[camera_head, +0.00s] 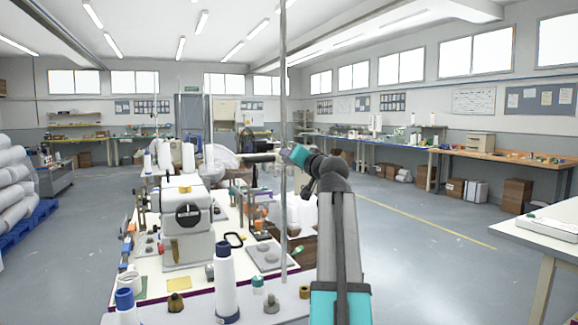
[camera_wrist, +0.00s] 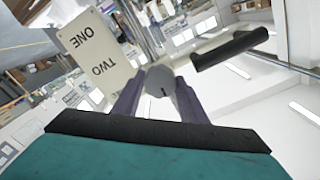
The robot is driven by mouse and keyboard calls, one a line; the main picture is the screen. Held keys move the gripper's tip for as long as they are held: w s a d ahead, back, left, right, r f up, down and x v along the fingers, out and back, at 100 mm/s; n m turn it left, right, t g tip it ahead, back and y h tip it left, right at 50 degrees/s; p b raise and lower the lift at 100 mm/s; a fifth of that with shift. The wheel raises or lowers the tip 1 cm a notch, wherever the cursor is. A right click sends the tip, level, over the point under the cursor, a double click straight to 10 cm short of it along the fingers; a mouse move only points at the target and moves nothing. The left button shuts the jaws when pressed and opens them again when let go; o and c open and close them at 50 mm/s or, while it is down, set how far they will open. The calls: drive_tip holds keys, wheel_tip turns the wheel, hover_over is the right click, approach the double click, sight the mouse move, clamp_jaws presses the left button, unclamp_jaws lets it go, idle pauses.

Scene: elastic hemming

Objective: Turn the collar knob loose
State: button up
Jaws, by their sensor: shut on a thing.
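A round grey knob (camera_wrist: 159,78) with a small dark mark on its face sits between the two fingers of my gripper (camera_wrist: 158,90) in the wrist view. The fingers are shut on its sides. In the head view my gripper (camera_head: 286,154) is up against a thin vertical pole (camera_head: 283,215) above the sewing table. The knob is too small or hidden there to make out. How far the knob is turned cannot be told.
A pale plate reading ONE and TWO (camera_wrist: 92,58) and a dark rod (camera_wrist: 230,49) are close to my fingers. Below stand a white sewing machine (camera_head: 186,222) and a white thread cone (camera_head: 225,285) on the sewing table (camera_head: 245,298). Open floor (camera_head: 420,260) lies right.

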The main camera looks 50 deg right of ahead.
drive_tip(key=shift+r+n, duration=0.2)
drive_tip(key=shift+n, duration=0.1)
drive_tip(key=o, duration=1.1)
drive_tip(key=shift+w+f, duration=0.1)
drive_tip(key=shift+w, duration=0.05)
drive_tip(key=shift+c, duration=0.2)
drive_tip(key=shift+f, duration=0.1)
drive_tip(key=v, duration=1.4)
